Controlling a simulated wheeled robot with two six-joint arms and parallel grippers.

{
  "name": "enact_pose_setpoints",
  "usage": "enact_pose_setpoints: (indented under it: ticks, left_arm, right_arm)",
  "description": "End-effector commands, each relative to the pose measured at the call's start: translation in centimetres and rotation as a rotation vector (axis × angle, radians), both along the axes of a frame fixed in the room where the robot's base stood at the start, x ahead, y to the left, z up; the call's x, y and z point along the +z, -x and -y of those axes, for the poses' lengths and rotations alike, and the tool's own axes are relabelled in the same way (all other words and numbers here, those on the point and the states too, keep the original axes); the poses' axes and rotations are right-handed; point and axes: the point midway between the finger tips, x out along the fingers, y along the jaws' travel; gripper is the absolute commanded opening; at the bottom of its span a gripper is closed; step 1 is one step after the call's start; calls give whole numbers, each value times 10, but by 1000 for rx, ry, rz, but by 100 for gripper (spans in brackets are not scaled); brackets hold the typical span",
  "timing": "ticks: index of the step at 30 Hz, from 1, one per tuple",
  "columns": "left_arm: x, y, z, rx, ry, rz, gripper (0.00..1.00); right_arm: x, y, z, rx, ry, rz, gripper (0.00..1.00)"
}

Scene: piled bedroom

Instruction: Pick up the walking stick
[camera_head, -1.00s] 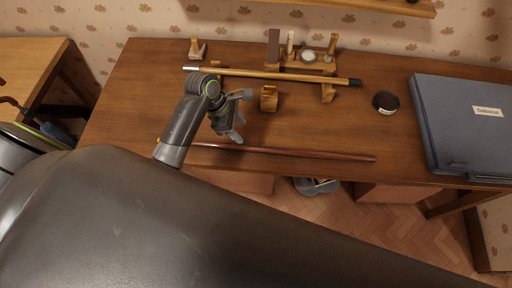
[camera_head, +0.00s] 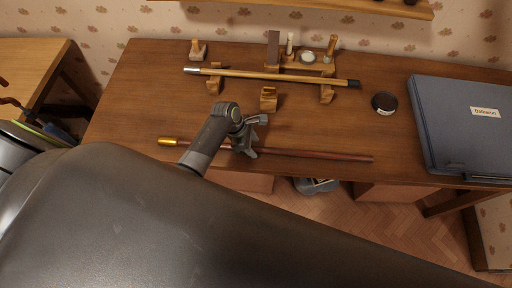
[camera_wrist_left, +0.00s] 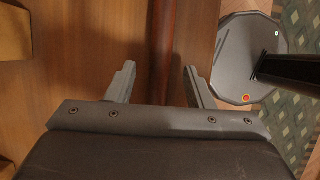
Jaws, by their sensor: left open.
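A dark reddish-brown stick (camera_head: 310,155) with a gold end lies along the front edge of the desk. My left gripper (camera_head: 255,136) is open above the middle-left part of this stick. In the left wrist view the stick (camera_wrist_left: 162,50) runs between the two spread fingers of the gripper (camera_wrist_left: 160,85), with a gap on each side. A second, lighter stick (camera_head: 285,76) with a silver end and a black end rests on wooden holders farther back. My right gripper is not in view.
Small wooden stands (camera_head: 269,98) stand behind the gripper. A round black tin (camera_head: 384,103) and a blue box (camera_head: 465,122) are to the right. The wooden desk top (camera_head: 150,100) is bare at left. The floor shows past the front edge.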

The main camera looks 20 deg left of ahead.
Motion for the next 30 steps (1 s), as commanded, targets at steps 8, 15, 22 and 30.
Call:
enact_pose_setpoints:
  ticks: [8, 15, 22, 30]
  left_arm:
    - [-13, -1, 5, 0, -1, 0, 48]
    - [-13, -1, 5, 0, -1, 0, 40]
    - [-13, -1, 5, 0, -1, 0, 10]
    - [-12, -2, 5, -1, 0, 1, 0]
  right_arm:
    - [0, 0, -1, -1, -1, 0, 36]
    - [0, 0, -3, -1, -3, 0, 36]
    - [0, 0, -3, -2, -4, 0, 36]
    - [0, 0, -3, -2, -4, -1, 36]
